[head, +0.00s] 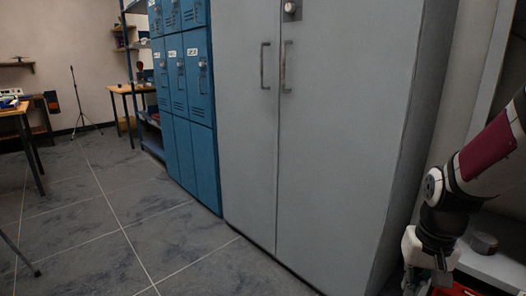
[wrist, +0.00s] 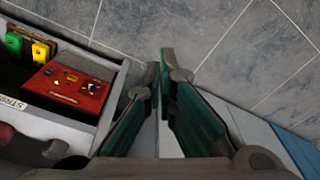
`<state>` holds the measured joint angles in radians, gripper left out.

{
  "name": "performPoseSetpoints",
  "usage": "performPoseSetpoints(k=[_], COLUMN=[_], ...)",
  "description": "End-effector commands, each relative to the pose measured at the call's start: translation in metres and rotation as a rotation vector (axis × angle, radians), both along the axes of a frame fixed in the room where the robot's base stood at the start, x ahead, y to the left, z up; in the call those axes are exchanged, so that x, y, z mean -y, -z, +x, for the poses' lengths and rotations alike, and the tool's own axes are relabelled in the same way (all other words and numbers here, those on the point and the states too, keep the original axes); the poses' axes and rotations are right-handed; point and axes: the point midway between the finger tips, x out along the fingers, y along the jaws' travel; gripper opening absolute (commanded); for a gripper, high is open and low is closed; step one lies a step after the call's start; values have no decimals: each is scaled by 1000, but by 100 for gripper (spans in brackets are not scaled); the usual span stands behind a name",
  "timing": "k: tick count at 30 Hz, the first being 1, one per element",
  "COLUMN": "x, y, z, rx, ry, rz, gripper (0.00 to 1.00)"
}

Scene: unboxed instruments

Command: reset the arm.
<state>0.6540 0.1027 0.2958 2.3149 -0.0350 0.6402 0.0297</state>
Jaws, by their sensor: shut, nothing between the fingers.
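My arm hangs at the right edge in the head view, with its wrist low in the corner. My gripper (wrist: 164,72) shows in the wrist view with its two dark green fingers drawn together at the tips, nothing between them. It points over the grey tiled floor, just right of an open light-walled box (wrist: 108,118). In the head view the fingertips are cut off by the bottom edge.
The box holds a red instrument (wrist: 68,88), a yellow piece (wrist: 41,51) and a green piece (wrist: 14,42). A tall grey cabinet (head: 340,130) stands close left of my arm, with blue lockers (head: 185,100) beyond.

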Motion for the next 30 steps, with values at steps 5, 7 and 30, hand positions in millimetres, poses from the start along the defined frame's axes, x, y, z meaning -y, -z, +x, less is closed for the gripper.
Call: performPoseSetpoints(k=[5,7,30], x=[-42,-56,-127], y=[-50,-65,-130], z=[-42,-62,-231], rx=[-29,-39,-68], ry=[-82,-109,-337], rz=[-47,-57,1], gripper=[0,0,0])
